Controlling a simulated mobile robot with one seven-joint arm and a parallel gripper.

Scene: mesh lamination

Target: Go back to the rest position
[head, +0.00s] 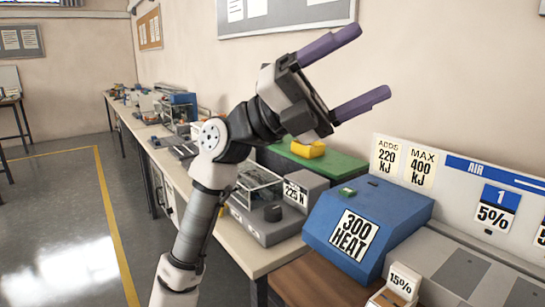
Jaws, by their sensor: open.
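My gripper (362,78) is raised in the upper middle of the head view, pointing up and to the right. Its two purple fingers are spread apart with nothing between them. It is in front of the wall, above the bench. My arm rises from the bottom of the view and bends at the elbow. It hides part of the bench and some of the equipment behind it.
A blue box marked 300 HEAT (355,238) and a grey device marked 225 N (300,190) stand below my gripper. A yellow piece (307,149) lies on a green surface (330,163). A panel marked AIR (455,190) is at right. The floor (60,225) at left is clear.

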